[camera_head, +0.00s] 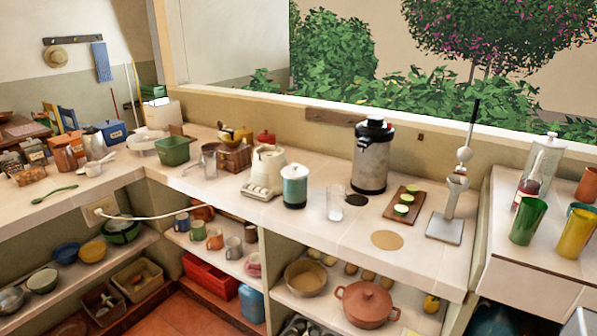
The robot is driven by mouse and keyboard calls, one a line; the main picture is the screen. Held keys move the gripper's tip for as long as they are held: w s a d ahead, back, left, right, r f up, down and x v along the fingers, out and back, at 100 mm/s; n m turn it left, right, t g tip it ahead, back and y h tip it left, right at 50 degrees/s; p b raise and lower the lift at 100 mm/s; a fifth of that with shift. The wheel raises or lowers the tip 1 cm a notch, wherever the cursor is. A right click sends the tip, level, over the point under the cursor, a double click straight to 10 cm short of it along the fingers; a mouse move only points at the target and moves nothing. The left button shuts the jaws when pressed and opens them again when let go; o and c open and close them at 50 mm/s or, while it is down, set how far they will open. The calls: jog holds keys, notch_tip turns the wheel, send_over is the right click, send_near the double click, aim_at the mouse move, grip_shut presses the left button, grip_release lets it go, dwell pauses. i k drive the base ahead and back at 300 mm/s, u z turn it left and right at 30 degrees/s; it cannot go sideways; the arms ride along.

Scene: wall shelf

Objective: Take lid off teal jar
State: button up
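The teal jar (294,190) stands upright on the counter near the middle of the head view. My gripper is not in view.
A white blender base (267,172) stands close on the jar's left and a clear glass (335,203) on its right. A tall metal dispenser (370,160) stands behind to the right. The counter's front strip (300,226) is clear. Shelves below hold a terracotta pot (367,304).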

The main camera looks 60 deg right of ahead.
aim_at(294, 170)
jog(key=u, duration=0.05)
jog(key=i, duration=1)
jog(key=z, duration=0.05)
